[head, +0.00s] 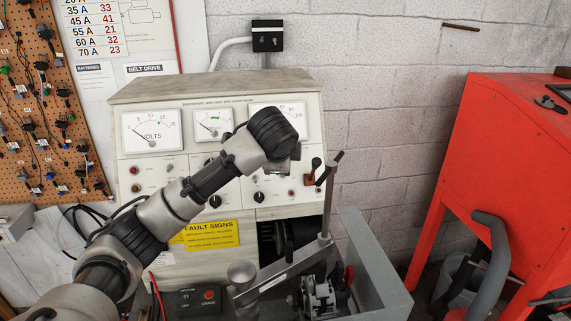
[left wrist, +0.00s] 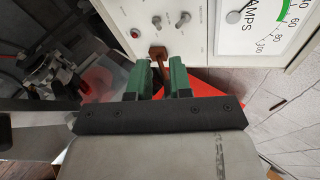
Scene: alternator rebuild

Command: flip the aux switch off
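The grey test bench panel (head: 150,170) carries meters, knobs, lamps and small switches. In the left wrist view a brown switch base with a lever (left wrist: 158,52) stands out from the panel, just beyond my left gripper (left wrist: 159,72). The same brown switch, with a black-tipped handle, shows in the head view (head: 309,180). My left gripper's green fingers are apart, with the brown lever in line with the gap; contact is unclear. Small toggles (left wrist: 185,17) sit beside it; their labels are too small to read. In the head view my wrist hides part of the panel.
A metal lever arm (head: 326,200) rises close to the panel's right side, above a clamped alternator (head: 320,297). A red cabinet (head: 510,130) stands at the right. A black box with a red button (head: 208,295) is at the lower front.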

